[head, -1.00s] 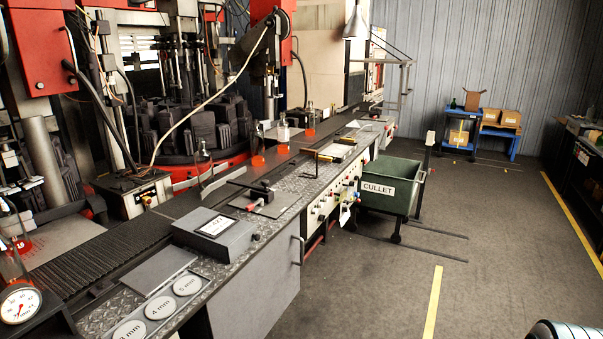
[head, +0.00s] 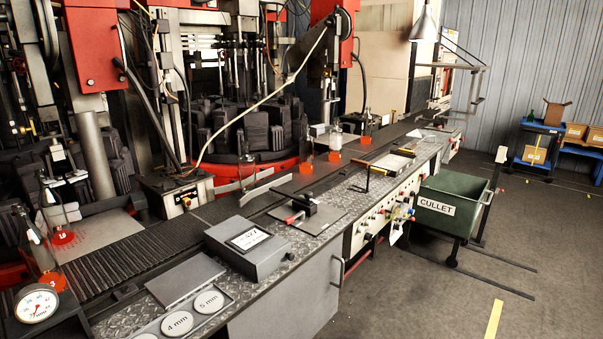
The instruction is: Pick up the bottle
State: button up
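Several clear bottles with glowing orange lower parts stand along the machine line. One bottle (head: 307,158) is on the conveyor in the middle, and another bottle (head: 366,132) stands farther back. A clear, paler bottle (head: 335,137) stands between them, with an orange patch just below it. Two more orange-based bottles, one on a plate (head: 62,236) and one nearer (head: 50,278), are at the left. A small dark green bottle (head: 531,117) stands on the blue cart at the far right. I cannot tell which one the task means. My gripper is not in view.
A bench with a grey box (head: 247,250), round gauges (head: 178,322) and a dial (head: 36,303) runs along the conveyor (head: 190,232). A green CULLET bin (head: 455,203) stands beyond its front side. Grey floor (head: 420,300) is open at the right.

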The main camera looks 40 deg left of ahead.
aim_at(246, 162)
jog(key=u, duration=0.15)
jog(key=i, duration=1.55)
jog(key=u, duration=0.85)
jog(key=i, duration=1.25)
jog(key=u, duration=1.75)
jog(key=i, duration=0.7)
jog(key=u, duration=0.6)
